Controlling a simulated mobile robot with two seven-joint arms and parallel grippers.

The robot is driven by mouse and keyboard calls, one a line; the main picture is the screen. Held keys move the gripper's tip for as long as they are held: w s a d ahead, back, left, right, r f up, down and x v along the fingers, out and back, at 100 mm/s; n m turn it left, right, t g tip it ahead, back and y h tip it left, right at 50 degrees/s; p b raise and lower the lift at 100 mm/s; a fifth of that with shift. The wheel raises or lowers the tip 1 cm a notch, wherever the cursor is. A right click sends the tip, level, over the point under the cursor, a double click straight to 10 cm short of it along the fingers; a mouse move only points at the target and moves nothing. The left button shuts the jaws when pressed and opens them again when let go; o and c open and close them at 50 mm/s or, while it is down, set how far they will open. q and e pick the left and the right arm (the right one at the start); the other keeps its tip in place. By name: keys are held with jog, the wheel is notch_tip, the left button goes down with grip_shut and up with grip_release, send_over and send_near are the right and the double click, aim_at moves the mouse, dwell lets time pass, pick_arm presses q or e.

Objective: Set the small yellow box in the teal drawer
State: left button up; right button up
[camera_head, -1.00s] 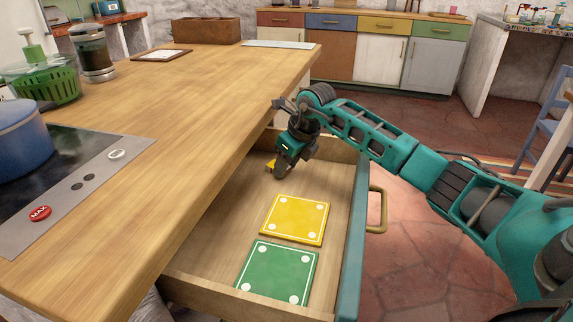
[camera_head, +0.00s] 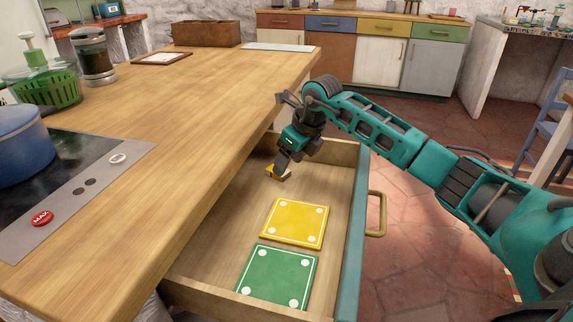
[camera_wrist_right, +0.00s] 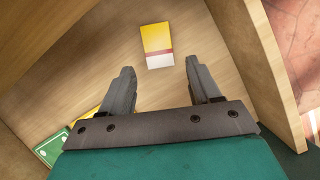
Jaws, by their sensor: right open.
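The small yellow box (camera_wrist_right: 157,45), yellow with a red and white end, lies on the wooden floor of the open teal drawer (camera_head: 352,235). In the head view the small yellow box (camera_head: 279,174) is partly hidden by my right gripper (camera_head: 288,165). My right gripper is open above the box inside the drawer. In the right wrist view the box is just beyond the fingertips of the right gripper (camera_wrist_right: 162,72), with nothing between the fingers. My left gripper is not in view.
A yellow tile (camera_head: 296,222) and a green tile (camera_head: 277,276) lie in the drawer's near part. The wooden counter (camera_head: 170,120) overhangs on the left, with a cooktop (camera_head: 80,180) and blue pot (camera_head: 25,145). The drawer's brass handle (camera_head: 378,213) sticks out right.

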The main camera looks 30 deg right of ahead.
jog(key=p+v, duration=0.1)
jog(key=v, duration=0.8)
